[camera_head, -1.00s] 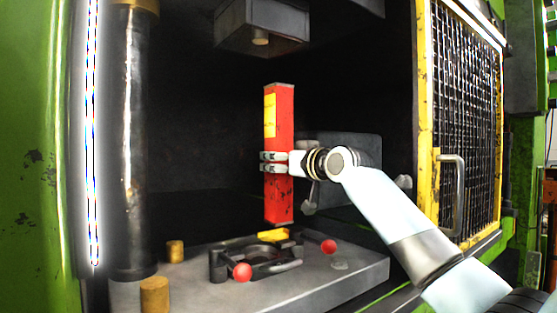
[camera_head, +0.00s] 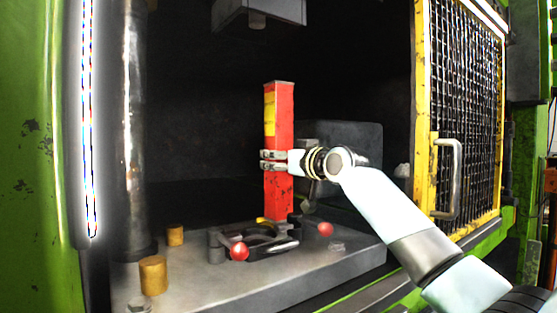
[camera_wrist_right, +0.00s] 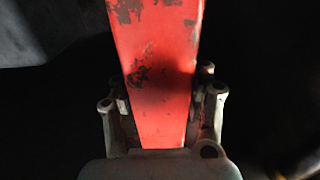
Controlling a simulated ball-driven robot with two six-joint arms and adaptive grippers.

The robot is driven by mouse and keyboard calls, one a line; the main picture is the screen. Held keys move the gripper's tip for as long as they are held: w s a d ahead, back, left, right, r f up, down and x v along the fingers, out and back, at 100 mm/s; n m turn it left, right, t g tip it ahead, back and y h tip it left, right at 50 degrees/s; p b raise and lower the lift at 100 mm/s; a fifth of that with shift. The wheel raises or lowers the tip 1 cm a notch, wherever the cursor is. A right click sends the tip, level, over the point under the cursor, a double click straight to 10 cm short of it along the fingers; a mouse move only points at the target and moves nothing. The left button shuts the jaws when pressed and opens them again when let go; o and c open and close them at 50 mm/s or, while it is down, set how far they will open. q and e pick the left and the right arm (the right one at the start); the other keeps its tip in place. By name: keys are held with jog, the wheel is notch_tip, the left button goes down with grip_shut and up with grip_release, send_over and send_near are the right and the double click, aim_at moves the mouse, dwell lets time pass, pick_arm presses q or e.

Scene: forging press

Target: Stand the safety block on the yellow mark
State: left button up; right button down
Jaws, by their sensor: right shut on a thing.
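The safety block, a tall red bar (camera_head: 278,195) with a yellow label, is upright over the back of the press bed in the head view. My right gripper (camera_head: 267,160) is shut on it around mid-height, from the right. In the right wrist view the worn red block (camera_wrist_right: 160,75) sits between the gripper's fingers (camera_wrist_right: 163,105). Only a sliver of the yellow mark (camera_head: 262,220) shows at the block's lower left; the block hides the rest. I cannot tell whether the block's foot touches the bed. My left gripper is not in view.
Brass pins (camera_head: 153,275) stand at left. The press ram (camera_head: 258,12) hangs above. A yellow mesh guard (camera_head: 465,120) is at right.

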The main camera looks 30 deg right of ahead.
jog(key=shift+f, duration=0.1)
dwell(0.7)
jog(key=c, duration=0.6)
grip_release()
jog(key=shift+s+a, duration=0.1)
jog(key=shift+s, duration=0.05)
jog(key=shift+o, duration=0.5)
jog(key=shift+f, duration=0.3)
jog(key=s+d, duration=0.1)
jog(key=s, duration=1)
jog(key=shift+s+d+r, duration=0.2)
jog(key=shift+s+d, duration=0.05)
jog(key=shift+s, duration=0.15)
jog(key=shift+f, duration=0.1)
